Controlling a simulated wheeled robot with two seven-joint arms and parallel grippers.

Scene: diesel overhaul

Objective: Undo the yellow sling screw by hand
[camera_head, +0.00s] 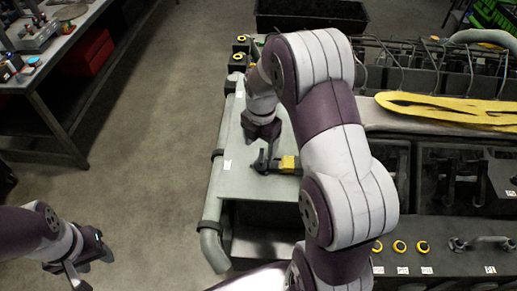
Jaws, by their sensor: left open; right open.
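A small yellow block-like part (288,162) with dark ends sits over the grey-green top of the bench, beside my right gripper. I cannot tell whether it is the sling screw; no thread shows. My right gripper (264,160) points down just left of this part. Its fingers are apart, and contact with the part cannot be made out. My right arm hides what lies to the right of it. My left gripper (79,277) is open and empty, low at the left over the floor.
A long flat yellow piece (450,110) lies on the dark engine at the right. Yellow rings (399,246) sit on the front panel. A grey rail (213,205) runs along the bench's left edge. A workbench (45,70) stands at the upper left; the floor between is clear.

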